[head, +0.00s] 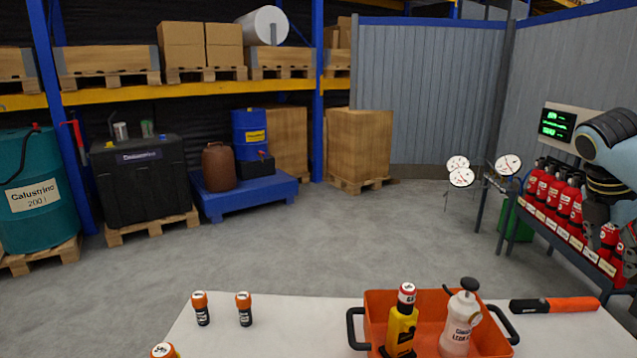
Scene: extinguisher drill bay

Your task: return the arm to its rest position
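My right arm comes in at the right edge, in front of the rack of red extinguishers. Its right gripper (612,232) hangs low there, partly cut off by the frame edge and mixed with the dark and red shapes behind it. I cannot make out whether its fingers are open or shut, or whether they touch an extinguisher. My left arm and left gripper are out of view.
A white table (270,335) carries an orange tray (425,312) with a yellow bottle (402,330) and white spray bottle (460,322), small orange-capped containers (202,309), and an orange-black tool (555,305). The extinguisher rack (575,245) stands right. Mid-floor is clear.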

